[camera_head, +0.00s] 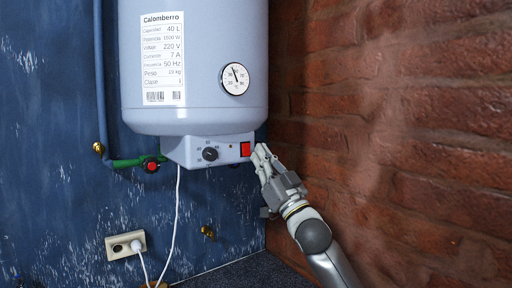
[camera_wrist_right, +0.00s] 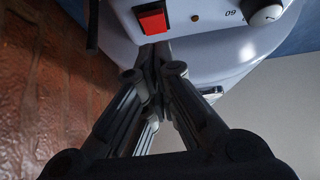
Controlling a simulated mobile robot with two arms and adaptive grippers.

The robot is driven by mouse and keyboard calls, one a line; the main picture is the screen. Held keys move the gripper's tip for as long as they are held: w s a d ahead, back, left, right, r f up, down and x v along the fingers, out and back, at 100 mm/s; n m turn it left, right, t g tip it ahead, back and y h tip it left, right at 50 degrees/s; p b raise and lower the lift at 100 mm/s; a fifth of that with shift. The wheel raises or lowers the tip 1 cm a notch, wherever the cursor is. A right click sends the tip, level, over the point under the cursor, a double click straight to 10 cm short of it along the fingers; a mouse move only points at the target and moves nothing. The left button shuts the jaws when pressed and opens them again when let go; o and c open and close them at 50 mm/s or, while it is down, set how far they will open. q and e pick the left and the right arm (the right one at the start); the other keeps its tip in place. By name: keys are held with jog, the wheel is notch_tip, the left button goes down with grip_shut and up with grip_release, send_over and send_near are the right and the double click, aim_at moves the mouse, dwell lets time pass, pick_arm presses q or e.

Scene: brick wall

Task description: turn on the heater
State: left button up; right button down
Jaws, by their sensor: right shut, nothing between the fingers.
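The heater (camera_head: 205,90) is a pale grey-blue tank mounted on the blue wall in the head view. Its control panel (camera_head: 182,153) at the bottom carries a black knob (camera_head: 210,154) and a red switch (camera_head: 245,149). In the right wrist view the red switch (camera_wrist_right: 152,19) is near the top, with a small brownish light (camera_wrist_right: 195,17) and a knob (camera_wrist_right: 266,14) beside it. My right gripper (camera_head: 262,152) is shut and empty, its fingertips (camera_wrist_right: 152,50) just below and beside the switch. Whether they touch the panel cannot be told. My left gripper is not in view.
A brick wall (camera_head: 400,130) stands close on the right of my right arm. A green pipe with a red valve (camera_head: 151,165) is left of the panel. A white cable (camera_head: 177,215) hangs toward a wall socket (camera_head: 125,244). A gauge (camera_head: 235,79) is on the tank.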

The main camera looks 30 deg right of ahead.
aim_at(247, 146)
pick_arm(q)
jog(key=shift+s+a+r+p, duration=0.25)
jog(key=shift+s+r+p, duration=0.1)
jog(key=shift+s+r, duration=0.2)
pick_arm(e)
jog(key=shift+w+a+f, duration=0.1)
jog(key=shift+w, duration=0.5)
jog(key=shift+w+a+f, duration=0.1)
jog(key=shift+w, duration=0.45)
jog(key=shift+w+f+b, duration=0.25)
jog(key=shift+b, duration=0.05)
jog(key=shift+w+f+b, duration=0.1)
jog(key=shift+f+b, duration=0.1)
jog(key=shift+b, duration=0.4)
jog(key=shift+w+r+t, duration=0.1)
jog(key=shift+r+t, duration=0.15)
jog(key=shift+t, duration=0.05)
jog(key=shift+w, duration=0.15)
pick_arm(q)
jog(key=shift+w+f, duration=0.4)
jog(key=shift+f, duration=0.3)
